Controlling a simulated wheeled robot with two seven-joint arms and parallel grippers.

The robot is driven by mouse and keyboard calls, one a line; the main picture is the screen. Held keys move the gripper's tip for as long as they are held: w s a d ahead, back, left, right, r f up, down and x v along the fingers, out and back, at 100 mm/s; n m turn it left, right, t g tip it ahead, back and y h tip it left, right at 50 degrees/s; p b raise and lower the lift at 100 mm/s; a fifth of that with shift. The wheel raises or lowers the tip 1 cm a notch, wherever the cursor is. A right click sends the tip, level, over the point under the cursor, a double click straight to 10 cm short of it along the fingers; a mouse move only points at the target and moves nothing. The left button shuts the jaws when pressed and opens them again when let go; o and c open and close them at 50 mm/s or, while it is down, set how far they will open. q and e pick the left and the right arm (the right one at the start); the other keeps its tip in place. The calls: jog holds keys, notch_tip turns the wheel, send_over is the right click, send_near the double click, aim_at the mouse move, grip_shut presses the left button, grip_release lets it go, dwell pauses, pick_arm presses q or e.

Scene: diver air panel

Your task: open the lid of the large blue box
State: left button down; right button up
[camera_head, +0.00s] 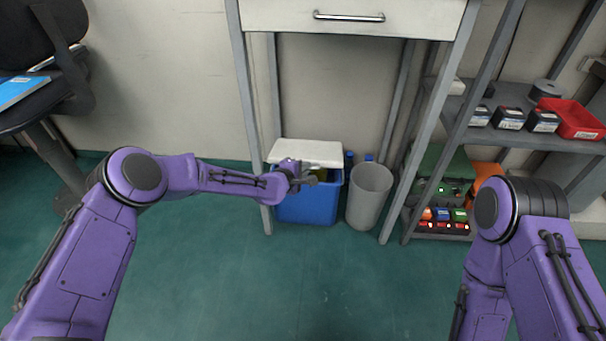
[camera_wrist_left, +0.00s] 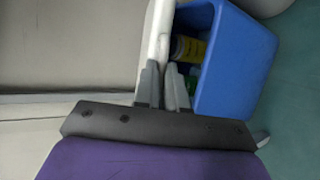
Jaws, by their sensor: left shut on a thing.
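The large blue box (camera_head: 308,207) stands on the floor under the drawer unit. It also shows in the wrist view (camera_wrist_left: 238,62). Its white lid (camera_head: 305,151) is raised and tilted up at the back of the box. In the wrist view the lid (camera_wrist_left: 158,38) shows edge-on, with the box's inside exposed beside it. My left gripper (camera_head: 312,178) is at the lid's front edge, over the box; its fingers (camera_wrist_left: 163,88) are shut on the lid. Part of the box's rim is hidden behind the gripper. My right gripper is outside the view.
A yellow-labelled container (camera_wrist_left: 190,49) is inside the box. A grey bin (camera_head: 369,198) stands close to the box's right. The drawer unit's legs (camera_head: 250,130) flank them. A shelf rack (camera_head: 480,142) is at right, a chair (camera_head: 45,85) at left. The front floor is clear.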

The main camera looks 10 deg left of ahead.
pick_arm(q)
jog(key=shift+w+r, duration=0.6)
jog(key=shift+r, duration=0.4)
jog(key=shift+w+r, duration=0.55)
jog(key=shift+r, duration=0.45)
jog(key=shift+w+r, duration=0.6)
jog(key=shift+r, duration=0.4)
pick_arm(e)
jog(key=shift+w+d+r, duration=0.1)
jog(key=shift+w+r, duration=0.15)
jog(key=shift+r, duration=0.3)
pick_arm(q)
jog(key=c, duration=1.2)
grip_release()
jog(key=shift+p, duration=0.3)
